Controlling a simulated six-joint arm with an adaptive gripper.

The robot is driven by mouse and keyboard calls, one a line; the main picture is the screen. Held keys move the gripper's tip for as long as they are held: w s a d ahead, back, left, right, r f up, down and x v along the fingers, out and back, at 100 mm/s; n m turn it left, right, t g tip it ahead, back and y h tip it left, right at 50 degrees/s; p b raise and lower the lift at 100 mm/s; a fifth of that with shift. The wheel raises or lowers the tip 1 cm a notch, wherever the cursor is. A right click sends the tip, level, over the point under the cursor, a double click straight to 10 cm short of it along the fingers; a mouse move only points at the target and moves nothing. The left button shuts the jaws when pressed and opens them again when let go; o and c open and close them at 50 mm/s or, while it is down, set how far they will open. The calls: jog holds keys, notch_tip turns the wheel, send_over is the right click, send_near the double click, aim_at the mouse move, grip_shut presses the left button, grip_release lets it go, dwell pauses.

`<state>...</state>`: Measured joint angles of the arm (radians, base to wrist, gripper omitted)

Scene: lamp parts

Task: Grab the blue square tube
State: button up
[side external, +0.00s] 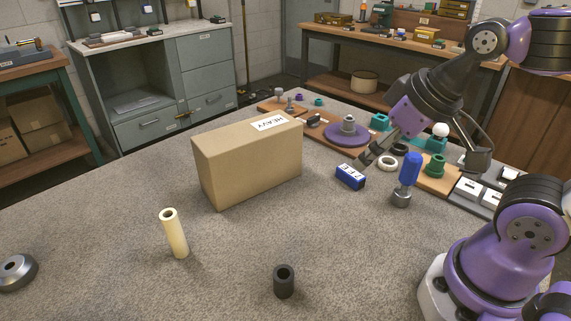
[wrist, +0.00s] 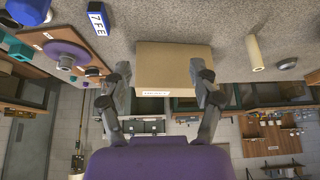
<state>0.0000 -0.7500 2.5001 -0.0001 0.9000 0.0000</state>
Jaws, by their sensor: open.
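The blue square tube (side external: 350,177) is a short blue block with a white lettered label. It lies on the grey table, right of the cardboard box. It also shows in the wrist view at the upper left (wrist: 98,20), outside the space between my fingers. My gripper (side external: 424,160) is open, its fingers spread wide, and appears empty. In the side view, one finger is just above and right of the tube; contact cannot be told. The wrist view shows both fingers of my gripper (wrist: 160,88) apart, with the box seen beyond them.
The cardboard box (side external: 248,160) stands left of the tube. A blue-topped piece (side external: 410,172) stands upright to its right. A white ring (side external: 387,163) and a purple disc (side external: 346,134) are behind. A cream tube (side external: 174,234) and dark cylinder (side external: 284,281) stand in front.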

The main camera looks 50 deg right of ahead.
jog(key=m+g, duration=0.2)
jog(key=g, duration=0.2)
send_near(352, 172)
jog(key=f, duration=0.3)
jog(key=shift+w+f, duration=0.25)
jog(key=shift+f, duration=0.1)
jog(key=f, duration=0.3)
jog(key=w+f, duration=0.1)
jog(key=f, duration=0.1)
jog(key=shift+f, duration=0.3)
grip_shut()
